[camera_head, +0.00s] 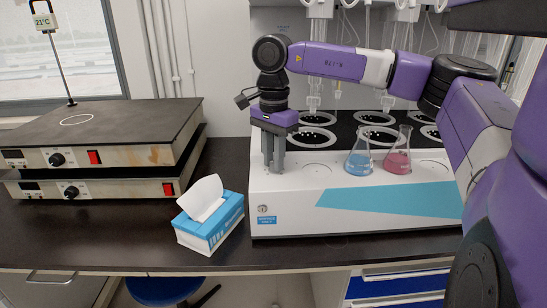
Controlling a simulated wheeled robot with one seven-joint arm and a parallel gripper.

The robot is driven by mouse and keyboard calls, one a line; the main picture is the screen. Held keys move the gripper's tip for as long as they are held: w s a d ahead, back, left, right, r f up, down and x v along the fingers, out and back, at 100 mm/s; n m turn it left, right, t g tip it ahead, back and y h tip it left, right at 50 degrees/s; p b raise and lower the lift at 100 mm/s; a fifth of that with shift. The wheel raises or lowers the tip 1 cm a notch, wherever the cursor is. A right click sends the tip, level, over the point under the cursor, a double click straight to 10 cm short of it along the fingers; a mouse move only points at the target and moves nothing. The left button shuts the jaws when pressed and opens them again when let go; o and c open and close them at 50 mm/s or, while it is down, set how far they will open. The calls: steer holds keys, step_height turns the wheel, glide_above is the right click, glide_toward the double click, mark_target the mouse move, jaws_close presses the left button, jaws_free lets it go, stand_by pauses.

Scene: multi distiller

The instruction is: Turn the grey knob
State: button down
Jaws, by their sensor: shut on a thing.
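The multi distiller (290,215) is a white box with a blue-green stripe on the counter. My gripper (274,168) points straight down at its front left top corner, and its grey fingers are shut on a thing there. That thing fits the grey knob, but the fingers hide it, so its shape and angle cannot be told. A small round grey lock-like fitting (263,208) sits on the front face just below the fingers, apart from them.
Flasks with blue liquid (358,162) and pink liquid (397,160) stand on the distiller, right of my gripper. Glassware (315,55) hangs behind. A tissue box (211,222) stands left of the distiller. Stacked hot plates (95,140) fill the far left. Dark counter (110,222) is free in front.

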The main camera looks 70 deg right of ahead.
steer(key=n, duration=0.5)
steer(key=shift+r+n, duration=0.1)
steer(key=shift+n, duration=0.2)
steer(key=n, duration=0.5)
steer(key=shift+s+n+p, duration=0.1)
steer(key=shift+n+p, duration=0.3)
steer(key=c, duration=1.3)
jaws_free()
steer(key=shift+o, duration=0.2)
steer(key=shift+r+p, duration=0.35)
steer(key=shift+r, duration=3.5)
